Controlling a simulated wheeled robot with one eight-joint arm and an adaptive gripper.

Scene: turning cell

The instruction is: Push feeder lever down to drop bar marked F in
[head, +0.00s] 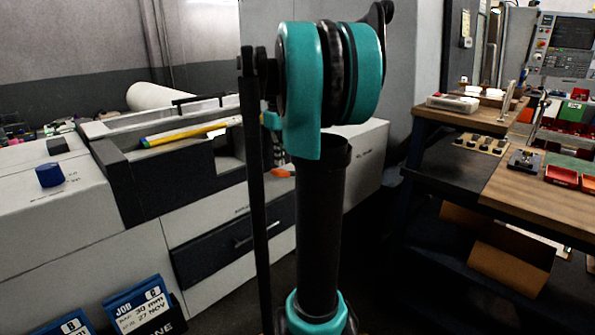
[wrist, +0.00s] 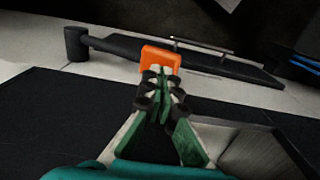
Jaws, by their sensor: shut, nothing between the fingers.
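The feeder lever (wrist: 112,48) is a black arm running from a dark round knob to an orange grip (wrist: 160,58) in the wrist view. In the head view the orange grip (head: 281,172) shows just past my arm, which partly hides it. My gripper (wrist: 161,76) is shut and empty, its green and black fingers pointing at the orange grip. The tips overlap the grip's lower edge in the picture; I cannot tell if they touch. A yellow bar (head: 190,133) lies sloped on the feeder (head: 104,161); no F mark is readable.
A blue knob (head: 50,174) is on the pale housing at left. Job cards (head: 138,302) stand low in front. A dark drawer front (head: 222,240) is below the feeder. A wooden workbench (head: 520,190) with trays stands at right.

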